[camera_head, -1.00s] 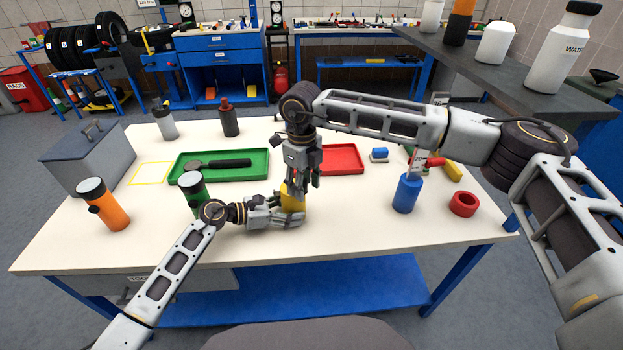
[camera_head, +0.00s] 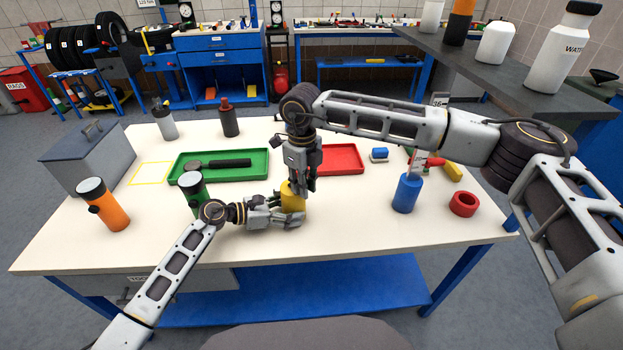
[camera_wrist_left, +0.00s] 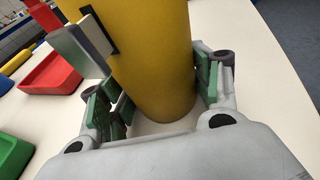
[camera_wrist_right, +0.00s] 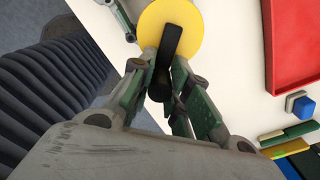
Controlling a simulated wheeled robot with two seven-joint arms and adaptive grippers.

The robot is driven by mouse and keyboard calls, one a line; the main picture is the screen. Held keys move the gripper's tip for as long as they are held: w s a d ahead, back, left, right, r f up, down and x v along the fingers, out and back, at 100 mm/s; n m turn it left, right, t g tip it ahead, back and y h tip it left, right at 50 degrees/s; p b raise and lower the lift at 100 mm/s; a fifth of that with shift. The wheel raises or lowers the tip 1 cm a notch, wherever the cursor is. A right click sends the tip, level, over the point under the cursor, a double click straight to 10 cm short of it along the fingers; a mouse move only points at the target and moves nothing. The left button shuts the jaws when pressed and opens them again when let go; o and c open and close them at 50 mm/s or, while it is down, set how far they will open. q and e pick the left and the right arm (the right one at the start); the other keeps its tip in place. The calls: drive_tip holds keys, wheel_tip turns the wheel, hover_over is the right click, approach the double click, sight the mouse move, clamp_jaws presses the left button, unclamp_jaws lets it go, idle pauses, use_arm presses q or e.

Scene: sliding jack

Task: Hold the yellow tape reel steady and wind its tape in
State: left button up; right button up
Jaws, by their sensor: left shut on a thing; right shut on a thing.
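The yellow tape reel (camera_head: 292,196) is an upright cylinder near the front middle of the table. My left gripper (camera_head: 290,219) lies low beside it, shut around its lower body; the left wrist view shows green-padded fingers on both sides of the yellow wall (camera_wrist_left: 155,60). A pale tab (camera_wrist_left: 78,48) sticks out from a black slot on the reel's side. My right gripper (camera_head: 306,188) points down over the reel. In the right wrist view its fingers are shut on a black crank handle (camera_wrist_right: 162,80) above the round yellow top (camera_wrist_right: 150,22). The handle is partly hidden by the fingers.
Behind the reel lie a green tray (camera_head: 258,170) with a dark tool and a red tray (camera_head: 350,159). A dark green flashlight (camera_head: 192,192) stands close to my left wrist. Table between reel and bottle is clear.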

idle(0.5)
drive_tip(key=shift+w+d+n, duration=0.2)
drive_tip(key=shift+w+n, duration=0.1)
drive_tip(key=shift+n, duration=0.7)
drive_tip(key=shift+w+d+n, duration=0.2)
drive_tip(key=shift+w+n, duration=0.1)
drive_tip(key=shift+n, duration=0.7)
drive_tip(key=shift+w+d+n, duration=0.1)
drive_tip(key=shift+w+n, duration=0.25)
drive_tip(key=shift+n, duration=0.65)
drive_tip(key=shift+w+d+n, duration=0.1)
drive_tip(key=shift+w+n, duration=0.25)
drive_tip(key=shift+n, duration=0.65)
drive_tip(key=o, duration=0.9)
drive_tip(key=shift+c, duration=0.2)
